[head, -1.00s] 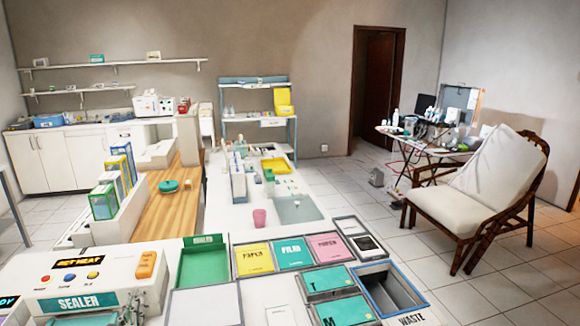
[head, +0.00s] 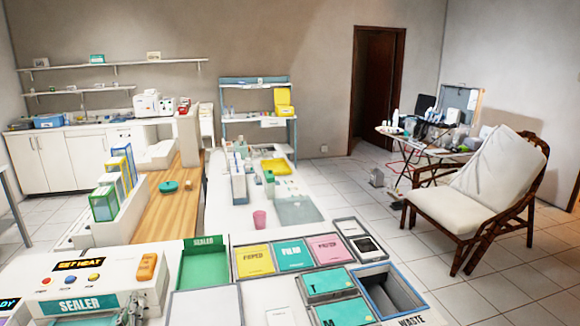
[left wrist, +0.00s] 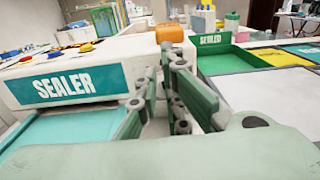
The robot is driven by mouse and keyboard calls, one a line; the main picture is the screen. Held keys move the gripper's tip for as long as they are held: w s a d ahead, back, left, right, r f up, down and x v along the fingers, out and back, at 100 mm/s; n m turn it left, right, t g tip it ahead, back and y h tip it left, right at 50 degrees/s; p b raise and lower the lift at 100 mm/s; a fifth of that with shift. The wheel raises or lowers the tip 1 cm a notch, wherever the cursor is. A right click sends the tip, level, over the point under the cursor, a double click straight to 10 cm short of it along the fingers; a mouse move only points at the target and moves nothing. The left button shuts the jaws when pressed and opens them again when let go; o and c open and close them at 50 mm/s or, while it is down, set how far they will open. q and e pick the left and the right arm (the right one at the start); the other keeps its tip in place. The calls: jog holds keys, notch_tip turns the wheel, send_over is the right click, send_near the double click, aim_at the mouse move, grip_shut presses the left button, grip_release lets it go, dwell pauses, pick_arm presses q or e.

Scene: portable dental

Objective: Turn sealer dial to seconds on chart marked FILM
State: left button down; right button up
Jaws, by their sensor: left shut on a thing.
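The white sealer (head: 112,270) stands at the lower left in the head view, with a teal SEALER label that shows large in the left wrist view (left wrist: 78,84). Its top bears a dark display, small coloured buttons and an orange block (head: 146,266). My left gripper (head: 135,306) is at the sealer's front right corner. In the left wrist view its fingers (left wrist: 172,112) are closed in against the sealer's front, right of the label. They hide what they hold, and I see no dial clearly. A teal panel (head: 292,256) seems to read FILM, but the print is blurred. My right gripper is not in view.
A green SEALER tray (head: 205,280) stands just right of the sealer. Yellow (head: 254,260) and pink (head: 328,247) panels flank the teal one. A blue-edged waste bin (head: 418,308) is at the right. Boxes stand on a rack (head: 110,228) behind the sealer.

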pick_arm(q)
jog(key=shift+s+a+r, duration=0.3)
jog(key=shift+a+r, duration=0.1)
jog(key=shift+a, duration=0.25)
jog(key=v, duration=0.4)
jog(key=shift+d+f+p, duration=0.15)
jog(key=shift+f+p, duration=0.1)
jog(key=shift+p, duration=0.05)
jog(key=shift+s+d, duration=0.25)
jog(key=shift+s, duration=0.2)
